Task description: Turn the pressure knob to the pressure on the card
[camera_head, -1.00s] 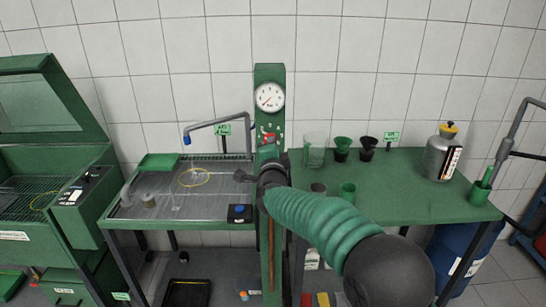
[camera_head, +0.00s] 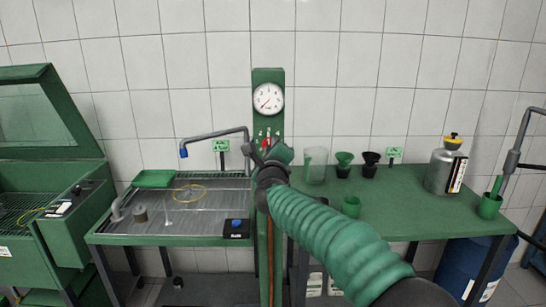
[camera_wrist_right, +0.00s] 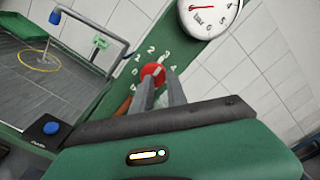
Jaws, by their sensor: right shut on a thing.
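The pressure knob (camera_wrist_right: 153,73) is red and sits on the green upright panel among white numerals. In the right wrist view my right gripper (camera_wrist_right: 157,84) is shut on it, one finger on each side. In the head view the right gripper (camera_head: 266,146) is at the panel below the gauge, and red shows just above it. The round white pressure gauge (camera_head: 268,99) is above the knob; its red needle points left in the wrist view (camera_wrist_right: 203,8). A small green card (camera_head: 221,145) stands behind the wash tray; its text is too small to read. My left gripper is not in view.
A grey spout (camera_head: 215,138) arches over the wash tray (camera_head: 190,228) on the left. A black box with a blue button (camera_head: 236,228) sits at its front edge. The right bench (camera_head: 430,215) holds a clear jug (camera_head: 315,165), funnels, a second green card (camera_head: 394,152) and a grey canister (camera_head: 443,170).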

